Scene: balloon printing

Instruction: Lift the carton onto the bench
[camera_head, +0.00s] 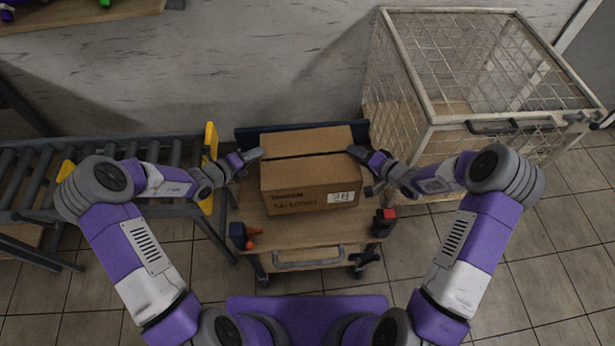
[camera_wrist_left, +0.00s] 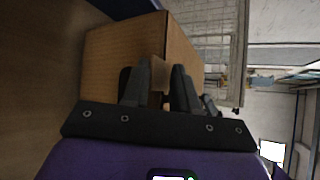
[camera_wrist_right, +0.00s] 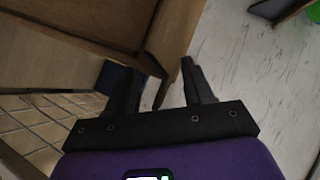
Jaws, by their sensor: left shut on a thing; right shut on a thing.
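A brown cardboard carton (camera_head: 312,171) with a dark seam across its top and a white label is between my two grippers, over a wooden-topped cart (camera_head: 310,228). I cannot tell whether its underside touches the cart top. My left gripper (camera_head: 250,156) is shut on the carton's left side; the left wrist view shows the carton (camera_wrist_left: 140,48) between and behind its fingers (camera_wrist_left: 160,88). My right gripper (camera_head: 359,155) is shut on the carton's right side; the right wrist view shows the carton's edge (camera_wrist_right: 172,38) at its fingers (camera_wrist_right: 160,88). A wooden surface (camera_head: 70,17) is at the top left.
A roller conveyor (camera_head: 110,150) with yellow end pieces stands left of the cart. A wire cage (camera_head: 480,75) stands close on the right. Small red and orange items (camera_head: 252,238) lie at the cart's front left corner, and a red-topped block (camera_head: 385,215) at its right. Tiled floor lies in front.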

